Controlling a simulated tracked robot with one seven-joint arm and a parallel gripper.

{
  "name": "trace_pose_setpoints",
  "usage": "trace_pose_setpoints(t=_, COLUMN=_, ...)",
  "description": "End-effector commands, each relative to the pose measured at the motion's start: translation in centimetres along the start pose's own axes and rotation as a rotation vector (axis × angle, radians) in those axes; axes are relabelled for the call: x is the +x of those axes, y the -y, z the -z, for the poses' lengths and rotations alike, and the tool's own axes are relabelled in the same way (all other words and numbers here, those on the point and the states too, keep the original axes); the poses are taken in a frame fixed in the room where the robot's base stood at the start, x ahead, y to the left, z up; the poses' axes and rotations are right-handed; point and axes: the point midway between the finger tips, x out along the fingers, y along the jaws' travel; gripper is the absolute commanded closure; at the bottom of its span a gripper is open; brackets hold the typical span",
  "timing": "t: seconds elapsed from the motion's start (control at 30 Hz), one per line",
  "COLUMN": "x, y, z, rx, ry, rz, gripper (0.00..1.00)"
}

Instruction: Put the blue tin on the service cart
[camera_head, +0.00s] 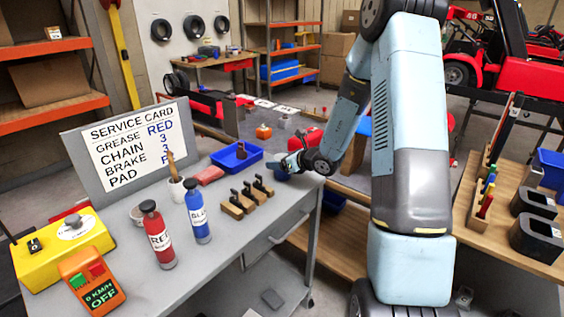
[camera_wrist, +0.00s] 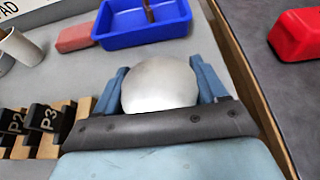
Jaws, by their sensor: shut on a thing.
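My gripper (camera_head: 285,168) is shut on a round thing with a pale silvery top, which I take to be the tin (camera_wrist: 160,85). Its top fills the space between the two blue-grey fingers in the wrist view. In the head view only a small blue patch of it shows at the fingertips. The tin is over the right edge area of the grey service cart (camera_head: 225,262), near the blue tray (camera_head: 225,157). The tray also shows just beyond the tin in the wrist view (camera_wrist: 112,34). I cannot tell whether the tin touches the cart top.
Wooden blocks with black tops (camera_head: 248,198) stand left of my gripper. A red bottle (camera_head: 158,238), a blue bottle (camera_head: 197,215) and a pink block (camera_head: 208,175) are on the cart. A red thing (camera_wrist: 298,36) lies beyond the cart's right edge.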

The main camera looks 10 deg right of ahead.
Motion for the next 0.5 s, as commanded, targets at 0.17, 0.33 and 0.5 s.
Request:
trace_pose_setpoints(t=0.17, x=0.04, y=0.01, z=0.05, rx=-0.001, ry=0.001, rz=0.0, gripper=0.72)
trace_pose_setpoints(t=0.33, x=0.11, y=0.01, z=0.25, rx=-0.001, ry=0.001, rz=0.0, gripper=0.72)
trace_pose_setpoints(t=0.5, x=0.08, y=0.03, z=0.23, rx=-0.001, ry=0.0, rz=0.001, gripper=0.12)
